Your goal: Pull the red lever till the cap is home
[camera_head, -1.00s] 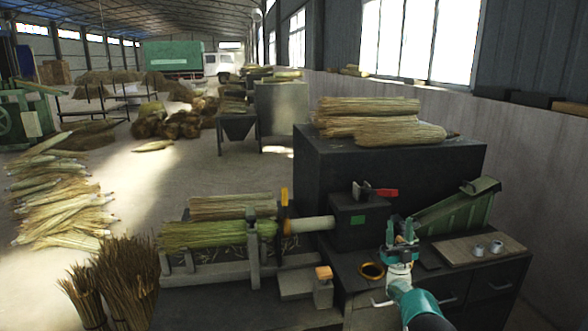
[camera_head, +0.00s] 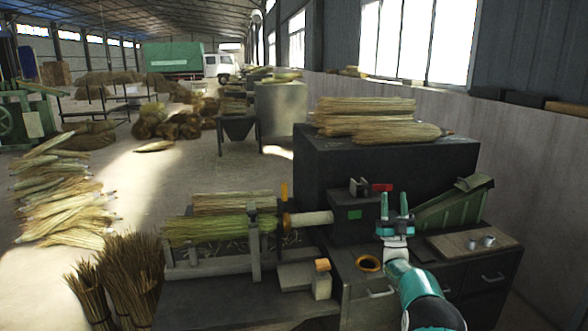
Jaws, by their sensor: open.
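The red lever (camera_head: 381,187) sticks out to the right from a bracket on top of the dark machine head (camera_head: 350,222). My gripper (camera_head: 395,203) points up with its two fingers apart, just below and right of the red lever. Nothing shows between the fingers, and I cannot tell whether they touch the lever. A pale cylinder (camera_head: 312,218) reaches left from the machine head to the end of the green broom bundle (camera_head: 215,230), which lies in a cradle. I cannot tell for sure which part is the cap.
A green sloped chute (camera_head: 453,207) stands close right of my gripper. A brass ring (camera_head: 369,263) lies on the bench. A dark cabinet (camera_head: 390,165) with broom bundles (camera_head: 370,118) rises behind.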

